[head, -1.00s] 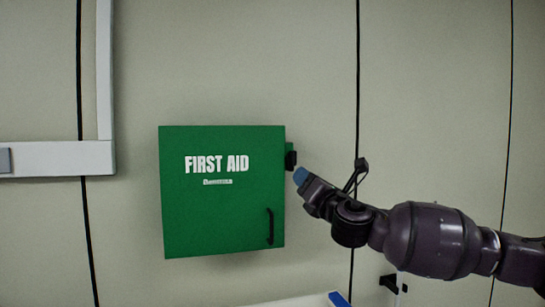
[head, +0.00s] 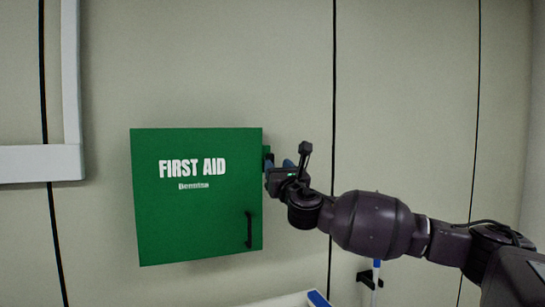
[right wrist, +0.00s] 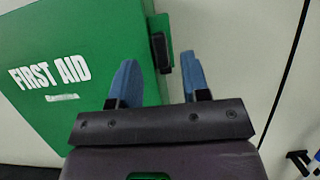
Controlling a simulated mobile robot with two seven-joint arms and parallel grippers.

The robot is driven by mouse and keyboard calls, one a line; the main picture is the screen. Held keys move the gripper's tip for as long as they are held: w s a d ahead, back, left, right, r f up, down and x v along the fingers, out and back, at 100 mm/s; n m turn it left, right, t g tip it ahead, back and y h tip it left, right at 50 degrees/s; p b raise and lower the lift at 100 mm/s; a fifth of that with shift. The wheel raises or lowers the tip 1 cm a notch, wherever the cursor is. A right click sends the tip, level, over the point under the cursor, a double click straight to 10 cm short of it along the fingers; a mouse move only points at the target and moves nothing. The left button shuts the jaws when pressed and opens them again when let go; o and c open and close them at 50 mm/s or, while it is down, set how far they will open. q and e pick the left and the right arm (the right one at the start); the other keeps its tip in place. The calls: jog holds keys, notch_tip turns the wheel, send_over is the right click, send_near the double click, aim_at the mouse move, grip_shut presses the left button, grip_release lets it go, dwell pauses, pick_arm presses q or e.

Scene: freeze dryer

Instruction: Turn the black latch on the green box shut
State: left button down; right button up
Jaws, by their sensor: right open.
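The green box (head: 197,195), lettered FIRST AID, is on the wall with its door flush in its frame and a black handle (head: 248,229) at the lower right. The black latch (right wrist: 161,52) sits on a green tab at the box's right side; in the head view (head: 268,160) it is partly hidden by my gripper. My right gripper (right wrist: 160,78) is open, its blue fingers either side of the latch in the wrist picture. In the head view the right gripper (head: 282,168) is at the box's right edge. I cannot tell whether it touches. My left gripper is out of view.
A pale frame (head: 70,100) runs along the wall at left. A white surface with a blue edge (head: 317,299) shows below the box. A black bracket with a blue-and-white item (head: 372,275) is at the lower right.

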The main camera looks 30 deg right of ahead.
aim_at(272, 158)
jog(key=shift+p+x, duration=0.5)
jog(key=shift+x, duration=1.75)
jog(key=shift+c, duration=0.3)
grip_shut()
